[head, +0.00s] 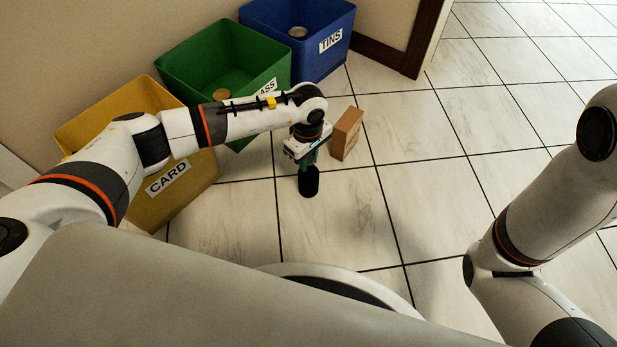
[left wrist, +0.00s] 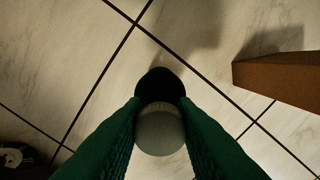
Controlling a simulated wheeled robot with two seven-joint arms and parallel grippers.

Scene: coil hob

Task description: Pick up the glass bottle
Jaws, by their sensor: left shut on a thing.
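The glass bottle (head: 308,182) is dark and stands upright on the tiled floor, or very close to it, in the head view; I cannot tell whether its base touches. My left gripper (head: 307,160) points down over it and is shut on its upper part. In the left wrist view the bottle's pale round top (left wrist: 160,130) sits between the two green fingers (left wrist: 160,125), with the dark body beyond it. My right arm shows at the right of the head view, but its gripper is out of view.
A brown cardboard box (head: 346,134) stands just right of the bottle; it also shows in the left wrist view (left wrist: 280,78). A yellow CARD bin (head: 172,203), a green GLASS bin (head: 190,62) and a blue TINS bin (head: 335,62) line the wall. Floor at right is clear.

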